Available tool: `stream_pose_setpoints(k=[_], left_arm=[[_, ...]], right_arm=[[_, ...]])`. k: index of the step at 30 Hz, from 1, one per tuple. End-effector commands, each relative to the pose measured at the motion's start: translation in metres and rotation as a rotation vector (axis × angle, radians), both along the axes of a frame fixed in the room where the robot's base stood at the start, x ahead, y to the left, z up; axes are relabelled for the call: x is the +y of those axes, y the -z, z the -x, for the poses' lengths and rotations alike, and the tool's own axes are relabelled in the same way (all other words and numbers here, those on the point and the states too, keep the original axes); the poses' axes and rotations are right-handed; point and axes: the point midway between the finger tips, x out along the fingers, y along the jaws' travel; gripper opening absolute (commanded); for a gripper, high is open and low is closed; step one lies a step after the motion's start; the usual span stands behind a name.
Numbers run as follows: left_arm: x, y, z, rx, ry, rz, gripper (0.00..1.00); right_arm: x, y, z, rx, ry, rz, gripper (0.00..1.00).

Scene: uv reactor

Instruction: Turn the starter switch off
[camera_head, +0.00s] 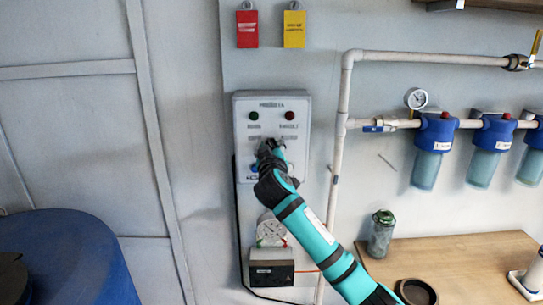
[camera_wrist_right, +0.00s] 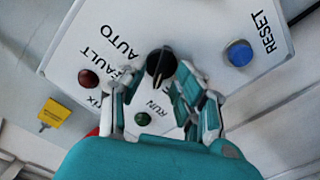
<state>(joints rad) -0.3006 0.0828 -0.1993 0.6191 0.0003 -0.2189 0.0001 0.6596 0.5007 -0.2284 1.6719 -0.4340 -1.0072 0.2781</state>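The control panel (camera_head: 242,140) is a white box on the wall, with a green lamp (camera_head: 253,116) and a red lamp (camera_head: 289,115) near its top. In the right wrist view, its black rotary switch (camera_wrist_right: 160,62) shows between AUTO and RUN lettering. My right gripper (camera_head: 273,147) is at the panel's lower middle and hides the switch in the head view. In the wrist view the right gripper (camera_wrist_right: 158,78) is open, one finger on each side of the black switch. I cannot tell whether the fingers touch it. My left gripper is not in view.
A blue button (camera_wrist_right: 239,53) marked RESET sits beside the switch. White pipes (camera_head: 340,150) run to the right, with blue filters (camera_head: 436,132). A wooden table (camera_head: 460,262) and a blue barrel (camera_head: 70,255) stand below.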

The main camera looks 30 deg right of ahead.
Motion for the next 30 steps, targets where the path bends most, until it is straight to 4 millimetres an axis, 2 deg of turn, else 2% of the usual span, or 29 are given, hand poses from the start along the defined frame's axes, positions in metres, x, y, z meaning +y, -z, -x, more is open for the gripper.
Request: stream_pose_setpoints(k=[15, 21, 30], left_arm=[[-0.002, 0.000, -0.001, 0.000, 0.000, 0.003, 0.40], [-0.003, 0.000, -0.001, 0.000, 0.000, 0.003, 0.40], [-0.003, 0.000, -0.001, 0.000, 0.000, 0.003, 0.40]], right_arm=[[0.051, 0.001, 0.082, 0.001, -0.003, -0.002, 0.33], [0.059, 0.001, 0.096, 0.002, -0.001, -0.001, 0.33], [0.060, 0.001, 0.097, 0.002, 0.000, 0.000, 0.33]])
